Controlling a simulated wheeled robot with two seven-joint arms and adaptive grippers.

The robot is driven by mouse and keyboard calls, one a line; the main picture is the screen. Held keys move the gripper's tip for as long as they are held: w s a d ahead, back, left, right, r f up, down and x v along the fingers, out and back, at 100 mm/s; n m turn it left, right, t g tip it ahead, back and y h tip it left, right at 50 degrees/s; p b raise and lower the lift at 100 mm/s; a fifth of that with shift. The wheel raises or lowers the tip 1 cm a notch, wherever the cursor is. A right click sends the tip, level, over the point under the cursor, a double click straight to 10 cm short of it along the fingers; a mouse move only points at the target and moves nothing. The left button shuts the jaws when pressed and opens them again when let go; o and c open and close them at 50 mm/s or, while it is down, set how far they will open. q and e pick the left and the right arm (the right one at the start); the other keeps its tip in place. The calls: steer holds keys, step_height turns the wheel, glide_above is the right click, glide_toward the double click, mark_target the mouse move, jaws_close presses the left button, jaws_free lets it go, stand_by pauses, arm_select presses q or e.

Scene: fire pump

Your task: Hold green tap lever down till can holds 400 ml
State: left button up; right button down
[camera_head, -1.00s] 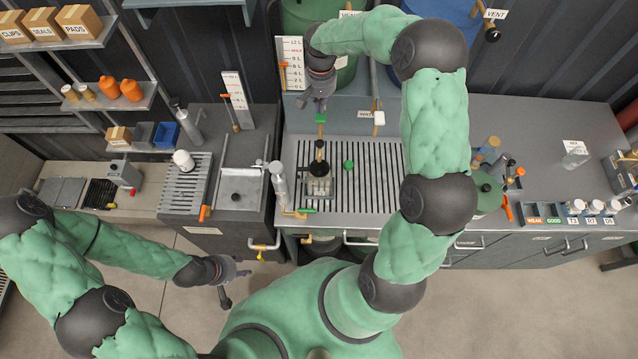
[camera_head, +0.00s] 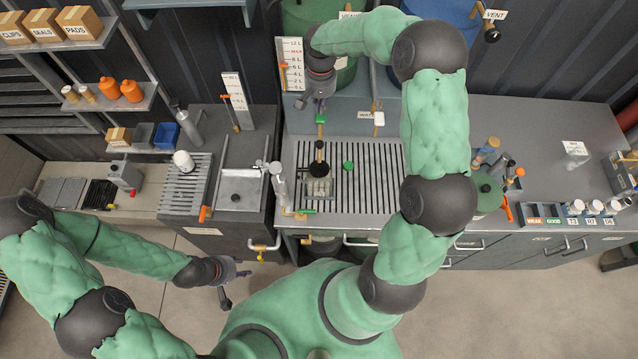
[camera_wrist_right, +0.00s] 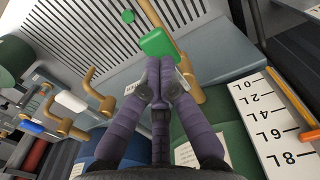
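The green tap lever (camera_wrist_right: 160,43) sits on a brass tap (camera_head: 320,130) at the back of the slatted drain tray. My right gripper (camera_wrist_right: 165,72) has its fingers together, with their tips at the lever's near edge. In the head view my right gripper (camera_head: 321,103) largely covers the lever. A clear can (camera_head: 319,187) stands on the tray below the tap, with a dark round part with a stem over its top. Its liquid level is too small to read. My left gripper (camera_head: 233,286) hangs empty with spread fingers in front of the counter.
A scale board (camera_head: 291,64) stands behind the tap at left. A second tap (camera_head: 378,120) is to the right. A green knob (camera_head: 348,165) lies on the slats. Counter space at right (camera_head: 540,130) is mostly clear.

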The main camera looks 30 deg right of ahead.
mark_target(320, 116)
steer(key=shift+f, duration=2)
stand_by(6.0)
